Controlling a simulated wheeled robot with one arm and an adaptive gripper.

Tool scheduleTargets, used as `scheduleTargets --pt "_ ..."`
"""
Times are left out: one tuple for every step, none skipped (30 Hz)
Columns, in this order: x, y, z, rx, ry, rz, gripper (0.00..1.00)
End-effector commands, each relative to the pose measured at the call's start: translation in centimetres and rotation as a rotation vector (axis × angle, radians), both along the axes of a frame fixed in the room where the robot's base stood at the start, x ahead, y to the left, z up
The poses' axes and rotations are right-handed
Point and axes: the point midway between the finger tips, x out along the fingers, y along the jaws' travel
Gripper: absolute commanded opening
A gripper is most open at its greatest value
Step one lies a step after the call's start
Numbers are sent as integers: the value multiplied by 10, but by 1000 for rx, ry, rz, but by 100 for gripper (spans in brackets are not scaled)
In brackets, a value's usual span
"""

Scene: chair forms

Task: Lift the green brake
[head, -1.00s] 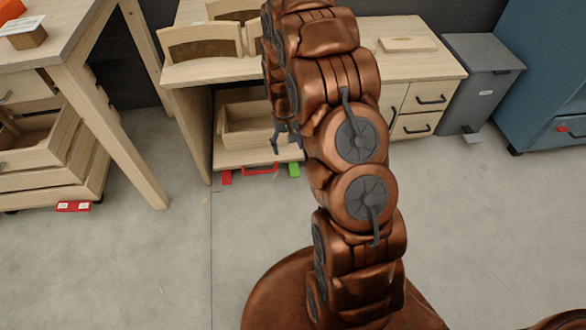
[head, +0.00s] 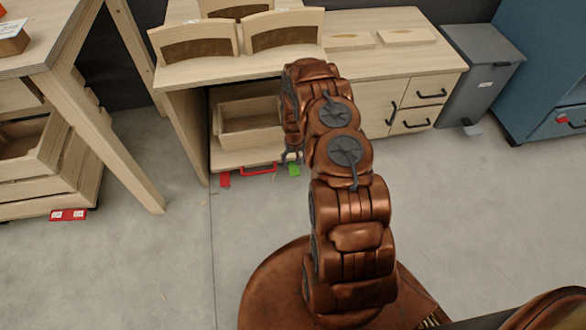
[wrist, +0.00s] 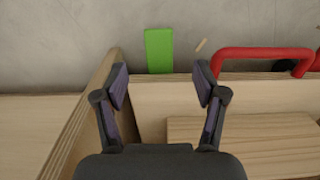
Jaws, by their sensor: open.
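The green brake (head: 294,170) is a small flat tab at the lower right front edge of the low wooden cart under the desk. In the wrist view the green brake (wrist: 159,51) lies ahead of the fingertips, past the cart's edge and over the grey floor. My gripper (wrist: 162,84) is open and empty, with the brake roughly between the lines of its two fingers but apart from them. In the head view my gripper (head: 291,157) is close to the brake, partly hidden by my arm.
The red handle (wrist: 265,56) is on the cart's front, beside the brake. A red tab (head: 224,180) is at the cart's other corner. A desk panel (head: 190,130) stands at the left of the cart. The floor (head: 180,250) in front is clear.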

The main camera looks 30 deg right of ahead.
Motion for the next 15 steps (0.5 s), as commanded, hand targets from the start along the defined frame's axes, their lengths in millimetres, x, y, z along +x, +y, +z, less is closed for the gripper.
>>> scheduleTargets --pt "0 -1 -4 0 -2 -2 71" --pt "0 -1 -6 0 -3 -3 71" --pt "0 -3 -8 0 -4 -5 71" --pt "-1 -3 -9 0 -4 -6 71" --pt "-1 -4 -10 0 -5 -7 71" --pt "-1 -4 -12 0 -5 -7 71" --pt "-1 -4 -13 0 -5 -7 71" --pt "-1 -4 -15 0 -5 -8 71" --pt "-1 -4 -18 0 -4 -8 71" --pt "-1 -4 -20 0 -4 -8 71" --pt "-1 -4 -23 0 -4 -7 71" --pt "-1 -4 -27 0 -4 -7 71" --pt "-1 -4 -30 0 -4 -7 71" --pt "-1 -4 -34 -1 -5 -7 71" --pt "-1 -4 -38 -1 -5 -7 71"
